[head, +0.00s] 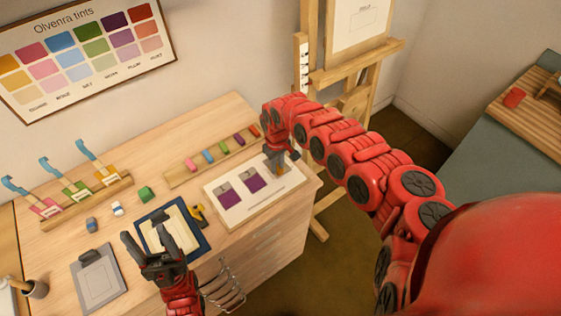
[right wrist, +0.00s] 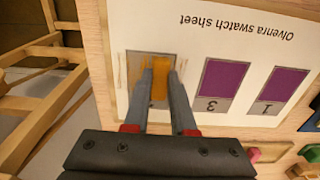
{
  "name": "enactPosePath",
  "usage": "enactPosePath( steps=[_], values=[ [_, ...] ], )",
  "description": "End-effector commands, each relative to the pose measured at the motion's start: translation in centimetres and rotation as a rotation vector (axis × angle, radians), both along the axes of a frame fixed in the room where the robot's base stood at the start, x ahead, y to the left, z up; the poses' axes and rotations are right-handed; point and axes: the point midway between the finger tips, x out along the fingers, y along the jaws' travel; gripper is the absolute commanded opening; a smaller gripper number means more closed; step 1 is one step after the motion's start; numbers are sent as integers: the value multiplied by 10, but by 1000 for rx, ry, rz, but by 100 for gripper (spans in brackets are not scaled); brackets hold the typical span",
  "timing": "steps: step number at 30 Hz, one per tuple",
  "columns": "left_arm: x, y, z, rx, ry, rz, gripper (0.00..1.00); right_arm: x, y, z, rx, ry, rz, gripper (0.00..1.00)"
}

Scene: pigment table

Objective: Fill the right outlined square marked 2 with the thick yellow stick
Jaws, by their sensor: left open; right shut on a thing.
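The swatch sheet (head: 233,218) lies flat near the right end of the table. It also shows, upside down, in the right wrist view (right wrist: 207,45). Two of its squares, marked 1 (right wrist: 284,88) and 3 (right wrist: 221,82), are mostly purple. My right gripper (right wrist: 161,68) is over the third square (right wrist: 136,66), whose mark is hidden. It is shut on the thick yellow stick (right wrist: 160,85), which shows orange-yellow between the fingers. Fingers hide much of that square, so I cannot tell how much is coloured. My left gripper (head: 150,229) is open and empty, near the blue-edged board.
A rack (head: 178,182) with several coloured sticks stands behind the sheet. Brushes with blue handles stand on a rack (head: 90,202) at left. A blue-edged board (head: 204,243), a yellow-black tool (head: 198,213), a green block (head: 147,193) and a grey clipboard (head: 97,285) lie left of the sheet.

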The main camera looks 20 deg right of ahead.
Motion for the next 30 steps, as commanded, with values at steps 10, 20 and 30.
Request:
enactPosePath(
  steps=[10, 20, 30],
  values=[
    [0, 0, 6, 0, 0, 0, 61, -5, 14, -1, 1, -1, 0, 0],
    [0, 0, 17, 0, 0, 0, 61, -5, 14, 11, 1, -2, 1, 0],
    [0, 0, 51, 0, 0, 0, 61, -4, 14, 50, 1, -2, 1, 0]
  ],
)
